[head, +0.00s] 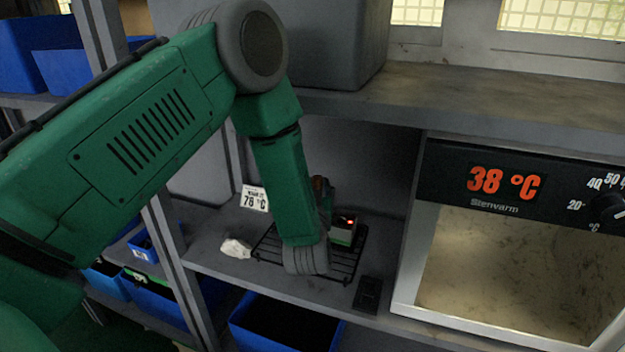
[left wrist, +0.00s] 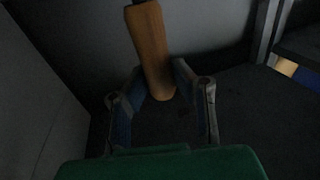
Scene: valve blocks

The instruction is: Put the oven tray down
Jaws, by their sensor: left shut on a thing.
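My left gripper (left wrist: 160,95) is shut on a light wooden handle (left wrist: 152,45), which stands between its two fingers in the left wrist view. In the head view my green forearm reaches down to the shelf and mostly hides this gripper (head: 322,192). A black wire rack (head: 343,268) lies on the shelf around and behind my wrist. A small block with a lit red light (head: 343,232) is over the rack, beside the gripper. Whether a tray lies under the block, and whether the handle belongs to it, I cannot tell. My right gripper is not in view.
An oven (head: 510,225) showing 38 °C stands on the right. A card reading about 79 °C (head: 254,198) and a crumpled white cloth (head: 236,248) are left of the rack. A small black item (head: 367,294) lies at its right. A blue bin (head: 285,325) is below.

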